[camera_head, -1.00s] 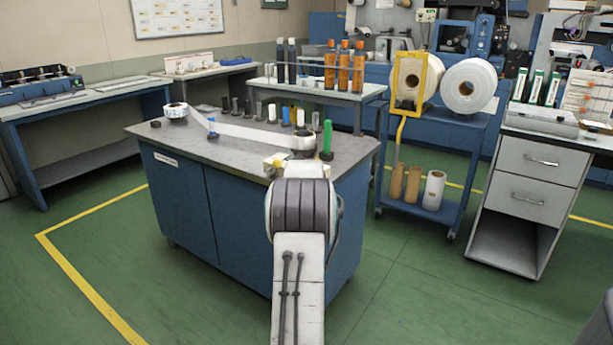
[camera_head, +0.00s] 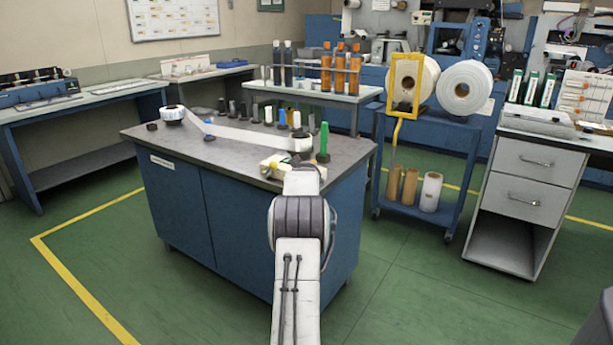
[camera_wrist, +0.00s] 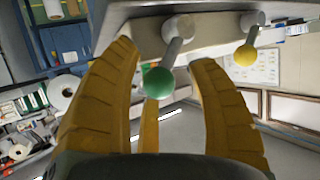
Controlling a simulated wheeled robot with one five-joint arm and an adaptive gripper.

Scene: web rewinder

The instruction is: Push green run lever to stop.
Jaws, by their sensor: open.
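In the wrist view, the green ball knob (camera_wrist: 158,82) of the run lever sits on a metal stem, between the yellow fingers of my gripper (camera_wrist: 165,58). The fingers are spread apart, and the gripper holds nothing. Whether a finger touches the knob, I cannot tell. A second lever with a yellow ball knob (camera_wrist: 245,56) is to the right of the green one, outside the fingers. In the head view, my arm reaches the bench's front right corner. It hides most of my gripper there, and I cannot make out the green knob.
The blue bench (camera_head: 240,220) bears a web strip (camera_head: 238,134) running between a roll (camera_head: 171,113) and a dark-ended core (camera_head: 300,144). A green cylinder (camera_head: 323,138) and several pegs stand along it. A blue cart (camera_head: 425,212) with rolls is right. Green floor is clear in front.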

